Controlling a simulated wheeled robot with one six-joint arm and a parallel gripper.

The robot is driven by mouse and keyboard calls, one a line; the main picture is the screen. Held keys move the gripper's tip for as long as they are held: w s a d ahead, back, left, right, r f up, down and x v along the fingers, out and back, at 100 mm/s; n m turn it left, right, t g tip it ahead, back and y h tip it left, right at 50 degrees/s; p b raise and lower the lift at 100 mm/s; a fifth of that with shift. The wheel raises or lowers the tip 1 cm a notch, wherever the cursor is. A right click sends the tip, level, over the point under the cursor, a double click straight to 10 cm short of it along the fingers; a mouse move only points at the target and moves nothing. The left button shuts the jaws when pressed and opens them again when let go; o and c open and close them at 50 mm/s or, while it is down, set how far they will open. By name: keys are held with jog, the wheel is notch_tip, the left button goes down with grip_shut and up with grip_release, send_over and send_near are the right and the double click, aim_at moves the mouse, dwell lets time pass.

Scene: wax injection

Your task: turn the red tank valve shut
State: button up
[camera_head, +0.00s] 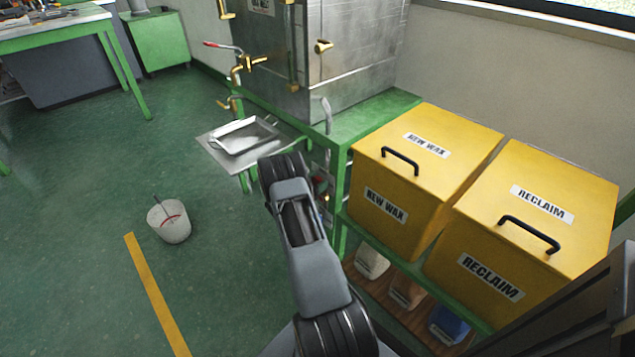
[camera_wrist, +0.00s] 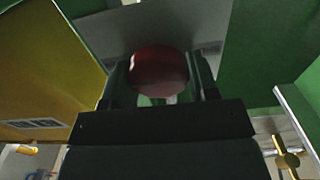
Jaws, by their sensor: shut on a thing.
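A round dark-red knob (camera_wrist: 158,70), which I take to be the red tank valve, sits between the two fingers of my gripper (camera_wrist: 160,78) in the wrist view. The fingers are shut on it from both sides. Its turned angle cannot be read. In the head view my wrist hides most of the gripper, low beside the green stand (camera_head: 337,185). A small red spot (camera_head: 322,197) shows just right of my wrist there. A brass valve with a red-tipped lever (camera_head: 222,46) is on the steel tank (camera_head: 350,75), apart from my gripper.
Yellow NEW WAX (camera_head: 452,132) and RECLAIM (camera_head: 582,184) bins stand close on the right, above a shelf with several containers. A metal tray (camera_head: 243,136) is beyond my wrist. A white bucket (camera_head: 170,222) stands on the open green floor at left.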

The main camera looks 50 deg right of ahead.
jog(key=shift+c, duration=1)
